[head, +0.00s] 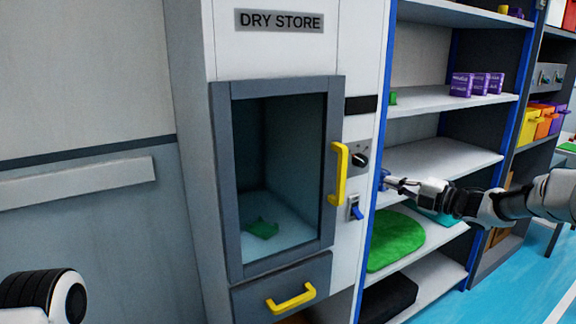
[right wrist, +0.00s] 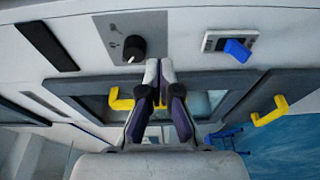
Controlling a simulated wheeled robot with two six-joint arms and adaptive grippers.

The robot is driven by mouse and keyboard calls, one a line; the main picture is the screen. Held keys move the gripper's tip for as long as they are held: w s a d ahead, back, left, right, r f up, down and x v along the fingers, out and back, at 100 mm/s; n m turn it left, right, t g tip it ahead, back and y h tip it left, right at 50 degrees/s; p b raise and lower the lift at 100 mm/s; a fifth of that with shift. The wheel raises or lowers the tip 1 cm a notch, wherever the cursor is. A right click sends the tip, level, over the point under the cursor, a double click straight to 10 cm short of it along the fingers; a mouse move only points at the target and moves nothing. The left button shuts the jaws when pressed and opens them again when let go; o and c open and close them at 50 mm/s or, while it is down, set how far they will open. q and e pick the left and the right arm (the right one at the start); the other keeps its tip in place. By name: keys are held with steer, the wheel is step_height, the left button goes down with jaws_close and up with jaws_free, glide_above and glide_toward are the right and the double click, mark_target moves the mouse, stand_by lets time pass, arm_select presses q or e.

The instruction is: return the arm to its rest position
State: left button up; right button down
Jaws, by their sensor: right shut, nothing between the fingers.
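My right arm (head: 500,206) reaches in from the right of the head view, stretched toward the DRY STORE cabinet (head: 352,228). My right gripper (head: 388,181) is shut and empty, just right of the cabinet's control strip. In the right wrist view the fingers (right wrist: 158,68) are together, with the black knob (right wrist: 134,48) beside their tips and the blue switch (right wrist: 237,50) to the right. I cannot tell the exact gap to the panel. A dark and white part of my left arm shows at the lower left; my left gripper is out of view.
The cabinet's glass door (head: 280,150) is closed, with a yellow handle (head: 340,174) sticking out. A green piece (head: 262,228) lies inside. A drawer (head: 284,290) is below. Open shelves (head: 440,160) stand behind my right gripper, holding purple boxes (head: 477,84) and a green round item (head: 396,240).

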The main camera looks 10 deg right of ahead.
steer(key=s+a+f+m+g+p, duration=0.1)
steer(key=s+a+f+g, duration=0.1)
steer(key=a+f, duration=0.65)
steer(key=s+a+f+m+g+p, duration=0.25)
steer(key=a+f, duration=0.25)
steer(key=f, duration=0.6)
steer(key=s+a+f+m+g+h, duration=0.2)
steer(key=s+a+f+m, duration=0.35)
steer(key=s+f, duration=0.5)
steer(key=s+f+m+g+h+p, duration=0.1)
steer(key=s+f+m+h, duration=0.2)
steer(key=s, duration=0.4)
steer(key=s+f+m+g, duration=0.2)
steer(key=s+f, duration=0.2)
steer(key=s, duration=0.2)
steer(key=s+f+m+g+h+p, duration=0.1)
steer(key=s+f+m+h, duration=0.2)
steer(key=s, duration=0.4)
steer(key=s+d+m+g+h, duration=0.2)
steer(key=s+d+m+g, duration=0.2)
steer(key=s+m, duration=0.4)
steer(key=s+d, duration=0.1)
steer(key=s, duration=0.4)
steer(key=shift+s+m+h, duration=0.25)
steer(key=shift+m+h, duration=0.05)
steer(key=shift+m, duration=0.1)
steer(key=shift+r, duration=0.1)
